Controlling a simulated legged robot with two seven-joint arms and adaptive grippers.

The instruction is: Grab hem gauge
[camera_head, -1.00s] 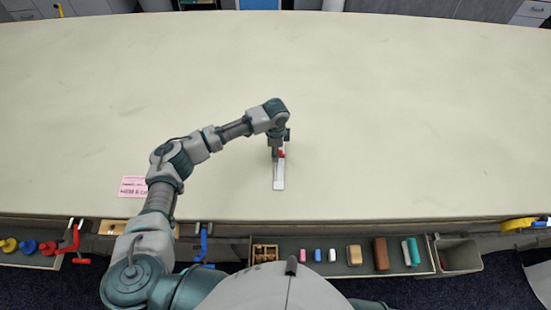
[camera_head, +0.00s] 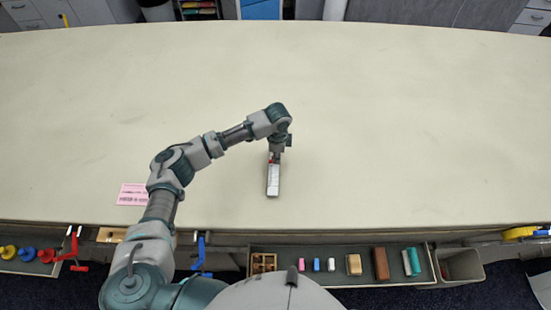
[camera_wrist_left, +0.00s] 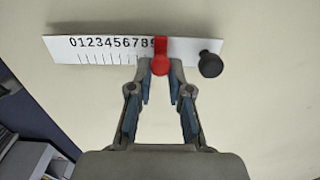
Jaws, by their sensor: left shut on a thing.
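The hem gauge (camera_head: 272,183) is a white strip with black numbers and marks and a red slider. In the head view it points toward the table's front edge. Its narrow side shows, but I cannot tell its height above the cloth. My left gripper (camera_head: 275,156) is at its far end. In the left wrist view, the gauge (camera_wrist_left: 100,47) crosses beyond the fingertips. My left gripper (camera_wrist_left: 160,66) is shut on the red slider (camera_wrist_left: 161,50). A black knob (camera_wrist_left: 210,64) shows to the right of the slider. My right gripper is out of view.
The long cloth table (camera_head: 400,120) is mostly bare around the gauge. A pink printed card (camera_head: 132,194) lies left of my arm near the front edge. Below that edge, a tray (camera_head: 340,271) holds several small blocks, with a grey bin (camera_head: 462,266) to its right.

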